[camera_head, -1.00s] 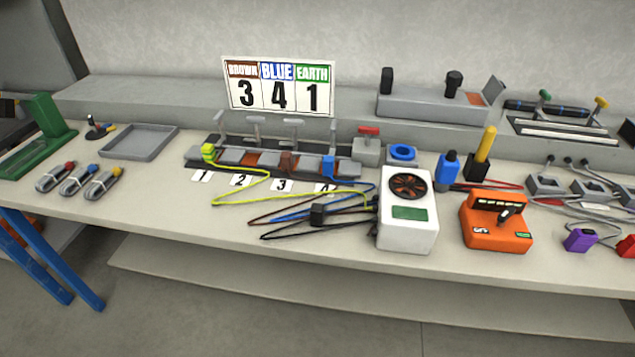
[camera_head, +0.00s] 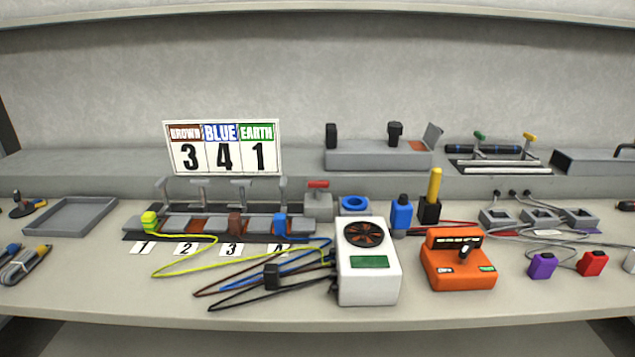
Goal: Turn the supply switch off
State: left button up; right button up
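Neither of my grippers is in view. Two things look like switches, and no label names either as the supply switch. A grey box with a red handle (camera_head: 318,200) stands at the right end of the terminal row (camera_head: 182,224), its handle lying roughly level across the top. An orange box (camera_head: 457,270) stands near the front edge, right of the white fan unit (camera_head: 369,275). It has a short black lever (camera_head: 464,250) between a white label at left and a green label at right. The lever leans slightly right; its exact setting is hard to tell.
Yellow-green, brown and blue leads run from the terminals towards the fan unit. A sign (camera_head: 222,148) reads brown 3, blue 4, earth 1.

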aim_at(318, 185)
jog(key=k, duration=0.6)
jog(key=u, duration=0.75)
jog(key=i, duration=1.3)
jog(key=z, duration=0.8)
